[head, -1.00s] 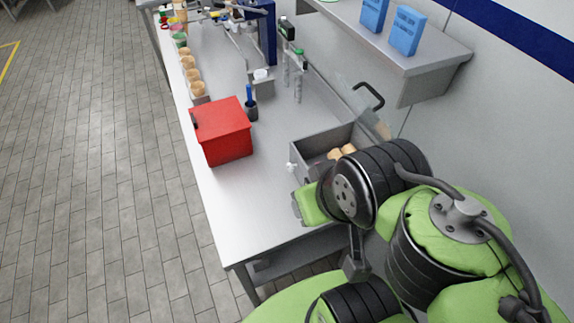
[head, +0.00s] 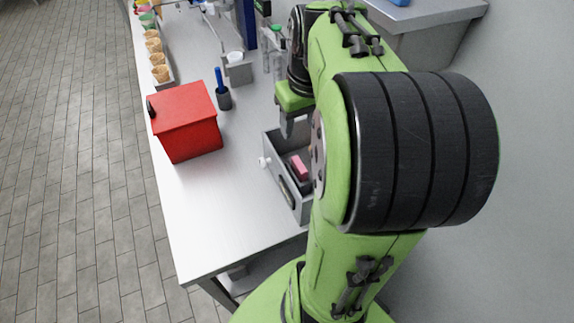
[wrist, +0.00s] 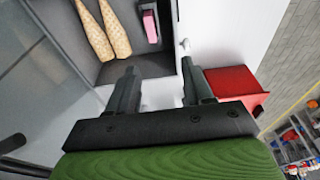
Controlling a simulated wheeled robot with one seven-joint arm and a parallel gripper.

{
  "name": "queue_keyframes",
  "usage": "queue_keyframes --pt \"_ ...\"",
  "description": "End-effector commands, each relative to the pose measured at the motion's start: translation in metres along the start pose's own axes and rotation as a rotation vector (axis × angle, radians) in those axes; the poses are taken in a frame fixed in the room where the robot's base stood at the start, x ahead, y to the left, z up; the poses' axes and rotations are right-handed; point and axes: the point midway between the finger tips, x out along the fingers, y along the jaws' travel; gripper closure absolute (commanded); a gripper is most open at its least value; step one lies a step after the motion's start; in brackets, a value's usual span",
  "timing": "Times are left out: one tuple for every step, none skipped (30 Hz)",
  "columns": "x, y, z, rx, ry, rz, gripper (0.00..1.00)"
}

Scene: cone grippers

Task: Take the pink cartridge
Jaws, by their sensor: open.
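The pink cartridge (head: 299,165) lies inside a grey open-topped box (head: 272,143) on the steel table. It also shows in the wrist view (wrist: 150,26), near the box wall, beside two tan cones (wrist: 106,28). My gripper (head: 288,128) is at the box's far end in the head view, with my arm covering the box's right side. In the wrist view my gripper (wrist: 161,80) has its two fingers apart with nothing between them. The cartridge is beyond the fingertips, not touching them.
A red box (head: 186,120) stands left of the grey box. A white knob (head: 264,162) is on the box's side. Behind are a blue pen in a dark cup (head: 224,98) and a cone rack (head: 160,72). A clear panel (wrist: 35,75) shows beside the box in the wrist view.

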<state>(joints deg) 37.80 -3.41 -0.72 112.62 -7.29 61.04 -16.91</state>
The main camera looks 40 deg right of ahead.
Motion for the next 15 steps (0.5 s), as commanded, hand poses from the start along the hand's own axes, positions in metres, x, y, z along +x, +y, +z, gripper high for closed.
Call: queue_keyframes --pt "0.015 0.012 -0.001 0.017 -0.015 -0.002 0.49" --pt "0.019 0.017 -0.001 0.023 -0.022 -0.003 0.49" --pt "0.022 0.022 -0.002 0.026 -0.027 -0.005 0.49" --pt "0.025 0.024 -0.002 0.028 -0.030 -0.006 0.49" --pt "0.028 0.024 -0.002 0.028 -0.031 -0.006 0.49" --pt "0.034 0.024 -0.002 0.027 -0.031 -0.007 0.49" --pt "0.040 0.024 -0.001 0.026 -0.033 -0.008 0.49" --pt "0.048 0.023 -0.001 0.026 -0.033 -0.008 0.49" --pt "0.059 0.023 0.000 0.027 -0.033 -0.008 0.49" --pt "0.067 0.023 0.000 0.027 -0.034 -0.008 0.49" --pt "0.074 0.023 0.000 0.027 -0.032 -0.007 0.49" --pt "0.085 0.022 0.001 0.026 -0.033 -0.008 0.49" --pt "0.092 0.022 0.001 0.026 -0.033 -0.008 0.49" --pt "0.099 0.022 0.001 0.026 -0.032 -0.008 0.49" --pt "0.108 0.022 0.001 0.026 -0.033 -0.008 0.49"
